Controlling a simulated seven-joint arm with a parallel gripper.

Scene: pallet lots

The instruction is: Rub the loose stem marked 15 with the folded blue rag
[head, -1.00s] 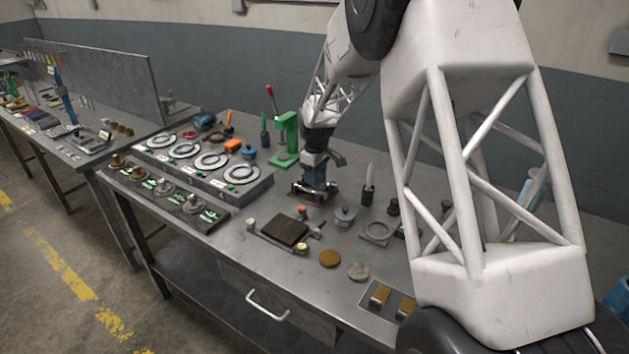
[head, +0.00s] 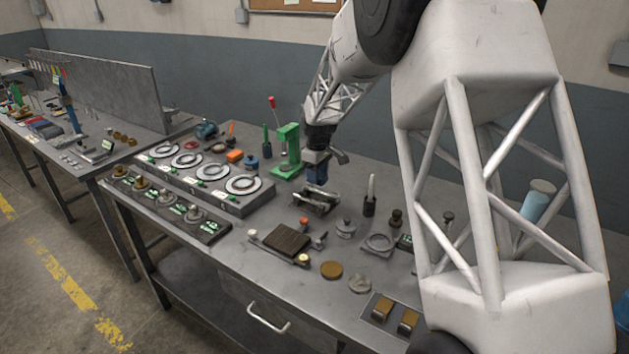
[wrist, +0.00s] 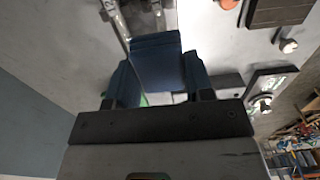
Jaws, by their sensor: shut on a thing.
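The folded blue rag (wrist: 158,60) is held between the two fingers of my gripper (wrist: 160,82) in the wrist view. In the head view my gripper (head: 318,168) hangs over the bench with the blue rag (head: 317,177) beneath it, over a dark metal holder (head: 314,203). Whether the rag touches the holder cannot be told. In the wrist view a metal fixture (wrist: 143,16) with a label seeming to read 12 lies just beyond the rag. I cannot read a 15 on any stem.
A board with ringed dials (head: 215,180) and a lower rack of knobbed parts (head: 165,209) stand left. A green press (head: 288,152) is behind. A dark block on a tray (head: 287,240), brass and grey discs (head: 331,269) and a handled brush (head: 370,196) lie forward and right.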

